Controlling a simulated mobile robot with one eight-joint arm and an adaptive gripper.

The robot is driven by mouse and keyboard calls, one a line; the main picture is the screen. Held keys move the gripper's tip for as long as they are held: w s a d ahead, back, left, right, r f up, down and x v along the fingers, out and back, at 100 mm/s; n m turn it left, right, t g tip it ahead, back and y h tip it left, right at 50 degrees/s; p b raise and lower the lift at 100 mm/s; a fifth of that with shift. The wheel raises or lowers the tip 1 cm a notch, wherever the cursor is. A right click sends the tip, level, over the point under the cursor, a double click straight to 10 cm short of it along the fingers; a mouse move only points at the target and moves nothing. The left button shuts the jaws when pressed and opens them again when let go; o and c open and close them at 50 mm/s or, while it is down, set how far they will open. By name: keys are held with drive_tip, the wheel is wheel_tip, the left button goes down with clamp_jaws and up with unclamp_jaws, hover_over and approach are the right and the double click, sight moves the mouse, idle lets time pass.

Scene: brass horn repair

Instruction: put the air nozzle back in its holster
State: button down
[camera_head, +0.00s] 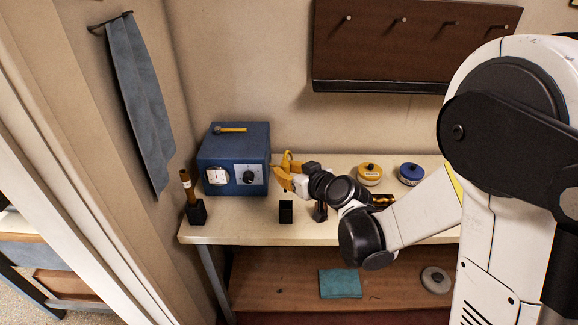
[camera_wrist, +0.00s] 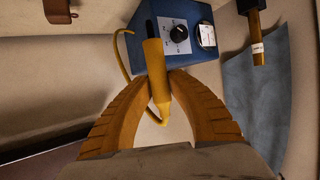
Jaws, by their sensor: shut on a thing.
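My gripper (camera_head: 284,176) is above the bench, in front of the right side of the blue box (camera_head: 236,160). In the wrist view its ribbed orange fingers (camera_wrist: 168,84) are closed around a slim yellow tool, which I take to be the air nozzle (camera_wrist: 153,56). In the head view my gripper largely hides the nozzle. A small black upright block (camera_head: 286,212) stands on the bench in front; I cannot tell whether it is the holster.
A brown-handled tool (camera_head: 187,186) stands in a black holder at the bench's left end. Yellow (camera_head: 370,176) and blue (camera_head: 411,175) round tins sit at the back right. A blue towel (camera_head: 141,105) hangs on the left wall. The bench front (camera_head: 240,231) has free room.

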wheel_tip(320, 180, down, 6)
drive_tip(key=b, duration=0.6)
drive_tip(key=shift+r, duration=0.1)
drive_tip(key=shift+f+b, duration=3)
drive_tip(key=shift+b, duration=0.2)
idle(1.5)
drive_tip(key=c, duration=1.2)
unclamp_jaws()
drive_tip(key=shift+c, duration=0.2)
drive_tip(key=shift+r, duration=0.1)
drive_tip(key=shift+s+d, duration=0.1)
drive_tip(key=v, duration=1.1)
drive_tip(key=shift+s+d+r, duration=0.2)
drive_tip(key=shift+s, duration=0.1)
